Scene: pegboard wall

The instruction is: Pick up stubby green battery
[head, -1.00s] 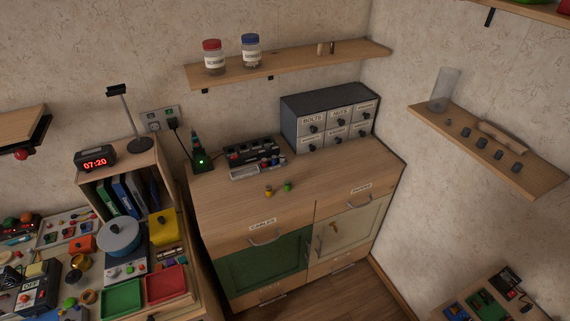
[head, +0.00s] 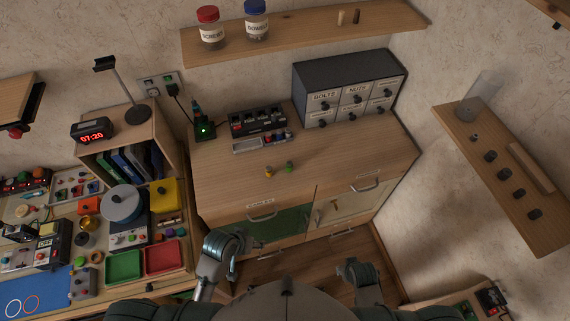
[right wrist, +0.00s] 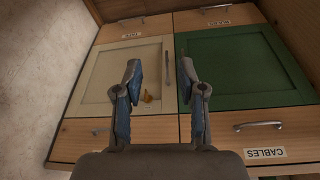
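A small stubby green battery (head: 289,165) stands on the wooden cabinet top, near its front edge, in the head view. The green battery does not show there. My left arm (head: 215,262) shows low in the head view, in front of the cabinet and well short of the battery; its finger opening is not clear.
Behind the battery are a grey tray with batteries (head: 247,145), a black charger-like unit (head: 257,122) and a drawer box (head: 345,88). A shelf with two jars (head: 190,54) hangs above. The cabinet top (head: 345,152) right of the battery is clear.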

